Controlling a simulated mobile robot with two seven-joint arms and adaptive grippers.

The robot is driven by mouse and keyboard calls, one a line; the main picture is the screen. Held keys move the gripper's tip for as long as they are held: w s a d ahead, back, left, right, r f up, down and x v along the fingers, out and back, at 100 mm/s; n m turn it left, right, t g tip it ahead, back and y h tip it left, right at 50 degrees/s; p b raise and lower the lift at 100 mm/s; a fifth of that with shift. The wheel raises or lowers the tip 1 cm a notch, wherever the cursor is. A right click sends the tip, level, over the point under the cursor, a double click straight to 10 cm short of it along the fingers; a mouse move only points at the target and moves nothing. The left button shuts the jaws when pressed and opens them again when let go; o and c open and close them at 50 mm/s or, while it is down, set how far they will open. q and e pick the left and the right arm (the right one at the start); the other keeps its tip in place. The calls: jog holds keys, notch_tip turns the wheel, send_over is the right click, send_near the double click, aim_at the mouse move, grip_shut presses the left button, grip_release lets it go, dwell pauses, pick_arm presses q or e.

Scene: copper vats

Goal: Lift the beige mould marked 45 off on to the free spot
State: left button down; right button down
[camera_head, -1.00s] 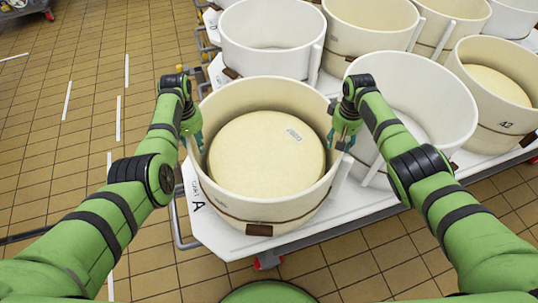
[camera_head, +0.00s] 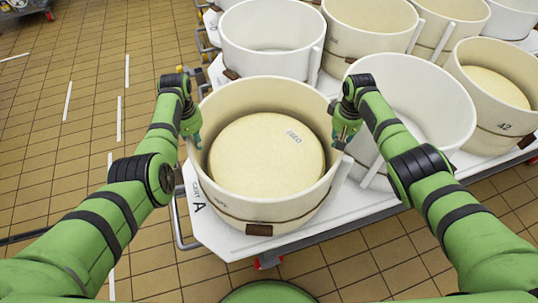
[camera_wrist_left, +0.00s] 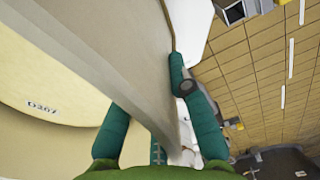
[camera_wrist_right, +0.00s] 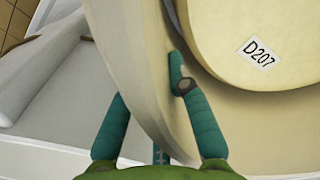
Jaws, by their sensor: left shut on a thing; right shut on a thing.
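The beige mould (camera_head: 258,207) in front of me is a round tub with a brown plate low on its front; no number 45 can be read on it. A pale yellow round block (camera_head: 262,165) labelled D207 lies inside. My left gripper (camera_head: 193,139) is shut on the mould's left rim; in the left wrist view the wall (camera_wrist_left: 115,55) runs between its fingers. My right gripper (camera_head: 342,142) is shut on the right rim; its wrist view also shows the wall (camera_wrist_right: 137,75) between the fingers. I cannot tell whether the mould's underside touches the white platform (camera_head: 232,241).
A white mould (camera_head: 268,35) stands behind, another white mould (camera_head: 425,90) close to the right. A beige mould marked 42 (camera_head: 502,118) is further right, with more moulds behind. The platform has red-wheeled castors. Tiled floor (camera_head: 60,150) is open to the left. No free spot is clearly visible.

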notch_tip(320, 180, up, 18)
jog(key=p, duration=1.6)
jog(key=shift+f+p, duration=0.15)
jog(key=shift+p, duration=0.15)
jog(key=shift+a+f, duration=0.1)
